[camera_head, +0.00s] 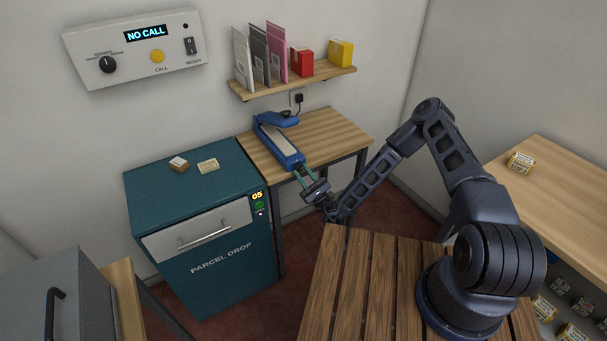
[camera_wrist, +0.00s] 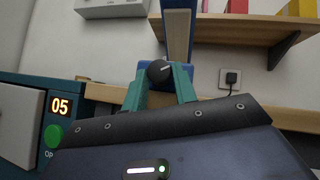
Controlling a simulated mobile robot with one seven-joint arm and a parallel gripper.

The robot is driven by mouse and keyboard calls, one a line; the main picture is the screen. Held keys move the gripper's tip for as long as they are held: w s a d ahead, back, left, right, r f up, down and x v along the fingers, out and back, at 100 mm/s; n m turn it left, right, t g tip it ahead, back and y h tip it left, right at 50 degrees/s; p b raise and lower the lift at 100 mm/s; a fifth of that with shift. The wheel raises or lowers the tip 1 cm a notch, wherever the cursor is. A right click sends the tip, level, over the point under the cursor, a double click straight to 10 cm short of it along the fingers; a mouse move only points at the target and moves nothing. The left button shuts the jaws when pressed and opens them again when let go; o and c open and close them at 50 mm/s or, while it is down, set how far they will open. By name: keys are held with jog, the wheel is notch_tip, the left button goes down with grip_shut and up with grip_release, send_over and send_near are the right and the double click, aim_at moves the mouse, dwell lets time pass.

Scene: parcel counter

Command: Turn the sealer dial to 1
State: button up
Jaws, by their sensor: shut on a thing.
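The blue sealer (camera_head: 278,142) stands on the wooden table, with its lid arm raised at the back. In the wrist view its raised arm (camera_wrist: 178,35) rises behind my fingers. The black round sealer dial (camera_wrist: 158,71) sits on the sealer's front end, with a pale pointer line toward the right. My gripper (camera_head: 298,169) reaches the sealer's front from the right. Its green fingers (camera_wrist: 160,82) are shut on the dial, one on each side. The dial's number marks cannot be read, and the dial is too small to make out in the head view.
The teal parcel drop cabinet (camera_head: 200,180), with two small parcels on top, stands left of the wooden table (camera_head: 335,135). A shelf (camera_head: 300,80) with envelopes and boxes hangs above. A wall panel (camera_head: 135,48) reads NO CALL. A plug (camera_wrist: 232,78) is on the wall.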

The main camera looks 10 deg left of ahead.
dwell(0.4)
jog(key=o, duration=1)
jog(key=v, duration=1)
jog(key=shift+s+d+f, duration=0.25)
jog(key=shift+d, duration=0.05)
jog(key=shift+r, duration=0.1)
